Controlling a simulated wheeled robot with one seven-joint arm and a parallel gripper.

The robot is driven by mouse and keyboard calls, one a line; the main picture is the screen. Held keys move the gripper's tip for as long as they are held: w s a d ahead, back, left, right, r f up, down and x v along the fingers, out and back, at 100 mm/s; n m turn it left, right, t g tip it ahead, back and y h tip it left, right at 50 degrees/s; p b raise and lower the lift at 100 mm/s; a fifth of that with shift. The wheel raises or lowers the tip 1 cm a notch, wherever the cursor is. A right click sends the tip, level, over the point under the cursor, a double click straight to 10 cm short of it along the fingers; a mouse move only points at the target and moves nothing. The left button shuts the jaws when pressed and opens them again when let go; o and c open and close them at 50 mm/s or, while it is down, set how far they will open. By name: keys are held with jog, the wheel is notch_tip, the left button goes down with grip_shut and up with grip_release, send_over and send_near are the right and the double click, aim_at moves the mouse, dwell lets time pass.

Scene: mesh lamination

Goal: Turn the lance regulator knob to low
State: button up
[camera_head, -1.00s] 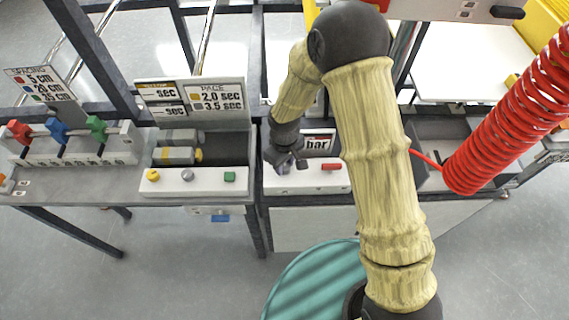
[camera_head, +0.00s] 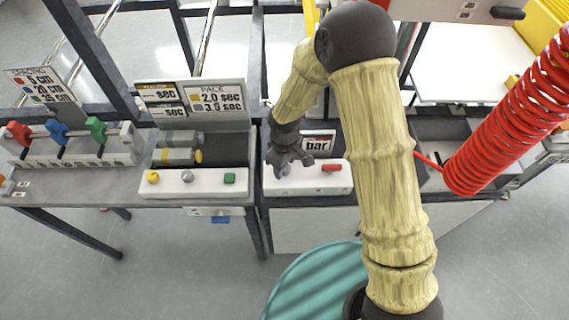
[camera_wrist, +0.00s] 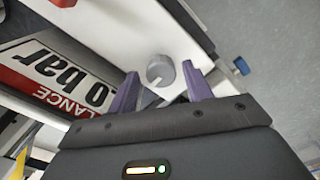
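The lance regulator knob (camera_wrist: 160,70) is a round grey knob with a slot-like mark, on a white panel in the wrist view. It sits between and just beyond the purple fingertips of my gripper (camera_wrist: 159,74), which is open, with a gap on each side of the knob. In the head view my gripper (camera_head: 285,164) is over the left part of the white lance box (camera_head: 310,187) and hides the knob. The lance sign (camera_wrist: 60,80), with "bar" and "LANCE" readable, stands beside the knob; it also shows in the head view (camera_head: 318,143).
A red part (camera_head: 331,168) lies on the lance box just right of my gripper. To the left is another white control box (camera_head: 205,187) with yellow, grey and green controls. A red coiled hose (camera_head: 510,110) hangs at the right.

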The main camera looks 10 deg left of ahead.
aim_at(287, 167)
dwell(0.3)
notch_tip(287, 167, up, 17)
jog(key=b, duration=0.2)
jog(key=shift+r, duration=0.15)
jog(key=shift+d, duration=0.1)
dwell(0.5)
jog(key=s+d+m+t, duration=0.1)
jog(key=d+m, duration=0.3)
jog(key=d, duration=0.4)
jog(key=s+d+m, duration=0.4)
jog(key=d+m, duration=0.1)
jog(key=d, duration=0.4)
jog(key=s+d+m+t, duration=0.1)
jog(key=d+m, duration=0.3)
jog(key=d, duration=0.4)
jog(key=shift+s+d+f+m+t, duration=0.15)
jog(key=shift+s+f+m+t, duration=0.25)
jog(key=shift+s, duration=0.35)
jog(key=shift+d, duration=0.1)
